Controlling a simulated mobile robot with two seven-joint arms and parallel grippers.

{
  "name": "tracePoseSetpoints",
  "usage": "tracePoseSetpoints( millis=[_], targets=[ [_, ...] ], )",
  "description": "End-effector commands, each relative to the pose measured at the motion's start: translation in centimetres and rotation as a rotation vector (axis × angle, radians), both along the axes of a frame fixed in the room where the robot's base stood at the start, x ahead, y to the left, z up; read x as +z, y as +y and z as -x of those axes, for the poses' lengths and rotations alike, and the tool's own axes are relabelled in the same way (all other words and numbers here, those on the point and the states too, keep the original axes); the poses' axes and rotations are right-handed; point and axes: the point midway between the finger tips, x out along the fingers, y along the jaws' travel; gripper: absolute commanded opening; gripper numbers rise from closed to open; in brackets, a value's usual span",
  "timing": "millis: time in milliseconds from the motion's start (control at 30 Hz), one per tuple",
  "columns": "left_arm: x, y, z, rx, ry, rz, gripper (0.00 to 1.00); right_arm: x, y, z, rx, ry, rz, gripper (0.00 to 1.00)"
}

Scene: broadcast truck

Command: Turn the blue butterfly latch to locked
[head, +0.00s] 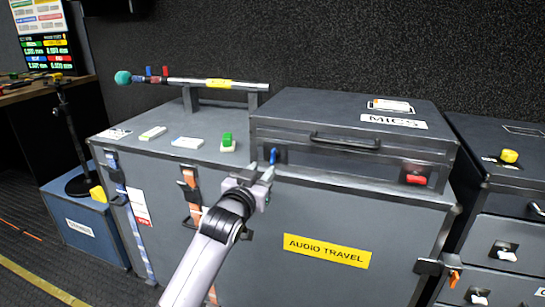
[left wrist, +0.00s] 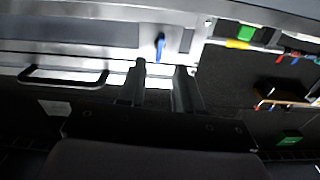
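The blue butterfly latch (head: 273,156) is a small blue handle standing upright on a dark plate at the left of the front face of the MICS case (head: 330,158). It also shows in the left wrist view (left wrist: 160,45), just beyond the fingertips. My left gripper (head: 261,171) is in front of the latch and slightly to its left in the head view. In the left wrist view its two fingers (left wrist: 160,78) are apart with nothing between them, and the latch lies roughly in line with the gap. I cannot tell whether a fingertip touches it. My right gripper is not in view.
The MICS case rests on a large grey case with an AUDIO TRAVEL label (head: 326,251). A red latch (head: 416,179) is on the right of the MICS case, below a black handle (head: 345,141). A green block (head: 228,142) and a microphone boom (head: 200,82) are on the left.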

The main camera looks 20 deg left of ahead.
Motion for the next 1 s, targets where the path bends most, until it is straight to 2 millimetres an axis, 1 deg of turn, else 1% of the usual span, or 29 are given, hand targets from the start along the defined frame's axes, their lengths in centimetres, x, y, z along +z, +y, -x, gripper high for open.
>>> tracePoseSetpoints(
  millis=[300, 500, 700, 1000],
  targets=[
    [-0.1, -0.2, -3.7, -0.001, -0.002, -0.001, 0.34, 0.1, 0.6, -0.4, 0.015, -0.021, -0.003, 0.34],
    [0.0, -0.2, -5.5, -0.001, -0.002, 0.000, 0.34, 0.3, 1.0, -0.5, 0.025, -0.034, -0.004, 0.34],
    [0.0, -0.2, -6.4, -0.001, -0.002, 0.000, 0.34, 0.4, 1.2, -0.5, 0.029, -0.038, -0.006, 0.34],
    [0.0, -0.3, -6.5, -0.001, -0.001, 0.000, 0.34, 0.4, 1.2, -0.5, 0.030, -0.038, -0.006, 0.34]
  ],
)
